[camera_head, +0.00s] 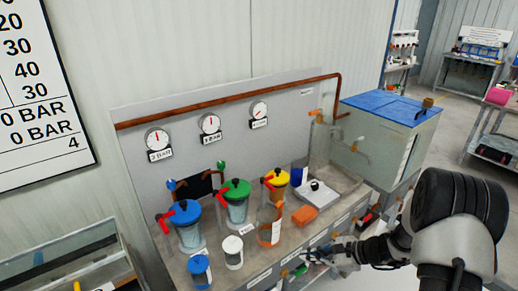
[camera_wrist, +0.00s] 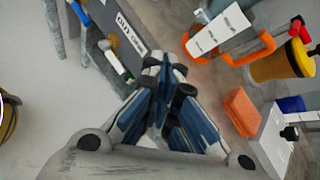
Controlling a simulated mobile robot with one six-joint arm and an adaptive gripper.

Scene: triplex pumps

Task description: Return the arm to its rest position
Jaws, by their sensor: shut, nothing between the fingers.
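My gripper (camera_wrist: 165,75) shows in the wrist view with its fingertips together and nothing between them. In the head view my gripper (camera_head: 308,257) is beside the front edge of the pump bench (camera_head: 262,266), at the lower middle. My arm comes in from the lower right and reaches left toward the bench front. In the wrist view the gripper is close to the bench's front edge and its labelled front. It appears apart from the orange block and the orange-handled cup. Whether it touches the bench edge I cannot tell.
The bench holds blue (camera_head: 185,213), green (camera_head: 236,189) and yellow-lidded (camera_head: 275,179) canisters with red handles, an orange block (camera_head: 304,215) and a white scale (camera_head: 316,191). A blue-topped tank (camera_head: 390,107) stands at the right. Floor is open beyond it.

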